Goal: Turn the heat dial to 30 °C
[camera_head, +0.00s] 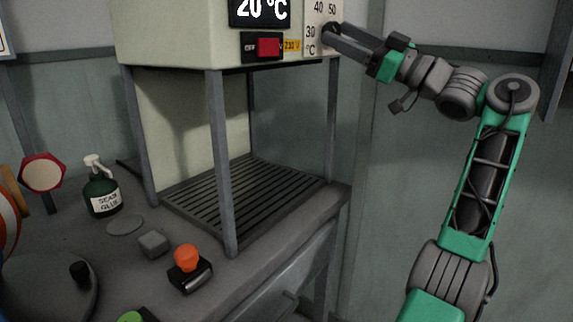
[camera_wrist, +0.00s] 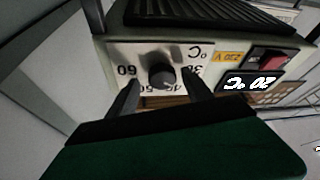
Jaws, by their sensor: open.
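The heat dial (camera_wrist: 161,76) is a dark round knob on a pale scale plate (camera_wrist: 124,50) with numbers around it; it shows upside down in the wrist view. The digital display (camera_head: 259,11) reads 20 °C and also shows in the wrist view (camera_wrist: 249,83). My gripper (camera_head: 333,36) reaches the dial plate from the right in the head view. In the wrist view its two fingers (camera_wrist: 162,92) stand apart, one on each side of the dial. I cannot tell whether they touch the knob. In the head view the fingers mostly hide the dial.
A red switch (camera_head: 268,47) sits below the display, beside a yellow 230 V label (camera_head: 292,45). The machine stands on posts over a slatted grate (camera_head: 240,199). A green glue bottle (camera_head: 102,190) and an orange-knobbed device (camera_head: 188,262) stand on the bench.

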